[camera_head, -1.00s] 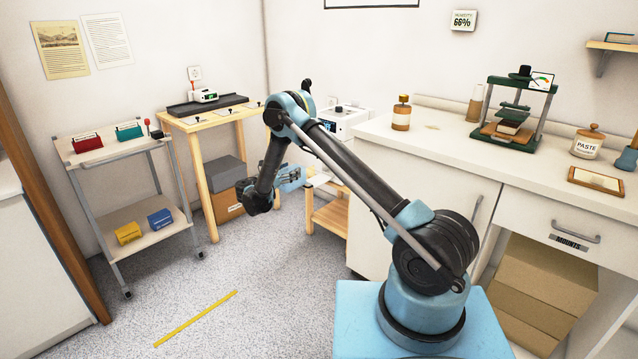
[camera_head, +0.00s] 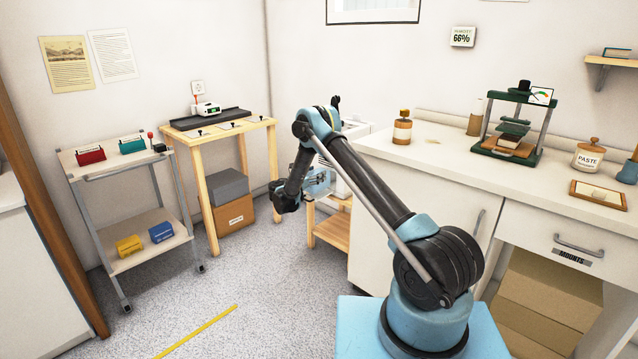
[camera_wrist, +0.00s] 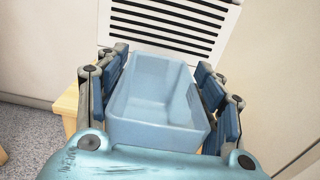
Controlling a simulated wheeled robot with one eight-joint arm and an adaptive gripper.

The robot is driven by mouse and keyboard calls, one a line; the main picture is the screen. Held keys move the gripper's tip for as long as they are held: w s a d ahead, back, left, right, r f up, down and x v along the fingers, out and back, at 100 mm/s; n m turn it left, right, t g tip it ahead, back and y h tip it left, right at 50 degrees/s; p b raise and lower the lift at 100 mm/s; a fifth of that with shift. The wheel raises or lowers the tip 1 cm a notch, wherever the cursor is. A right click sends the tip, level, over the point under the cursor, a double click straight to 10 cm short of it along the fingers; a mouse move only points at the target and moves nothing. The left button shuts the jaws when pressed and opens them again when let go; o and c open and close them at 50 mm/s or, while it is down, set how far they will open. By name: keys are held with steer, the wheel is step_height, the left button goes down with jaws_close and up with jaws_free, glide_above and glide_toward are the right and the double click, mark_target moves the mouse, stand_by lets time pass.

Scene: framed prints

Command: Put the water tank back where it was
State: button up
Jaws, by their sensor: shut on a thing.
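The water tank (camera_wrist: 152,88) is a pale blue, open-topped box. In the wrist view my gripper (camera_wrist: 163,65) is shut on it, with fingers along its left and right sides. The inside looks empty. Just beyond the tank's far end is a white appliance (camera_wrist: 172,12) with dark horizontal slots; I cannot tell whether they touch. In the head view my gripper (camera_head: 316,182) is in front of this appliance (camera_head: 356,127), which my arm partly hides. The tank is hard to make out there.
The appliance stands on a low wooden stand (camera_head: 330,232), left of the white counter (camera_head: 410,205). A wooden table (camera_head: 225,126) and a cart (camera_head: 140,255) stand to the left. A yellow strip (camera_head: 200,330) lies on open floor.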

steer(key=shift+x, duration=0.85)
steer(key=shift+w+d+f, duration=0.2)
steer(key=shift+w, duration=0.05)
steer(key=shift+f, duration=1.55)
steer(key=shift+s+f, duration=0.1)
steer(key=o, duration=1.9)
steer(key=shift+o, duration=0.2)
steer(key=v, duration=1.2)
steer(key=shift+a, duration=0.1)
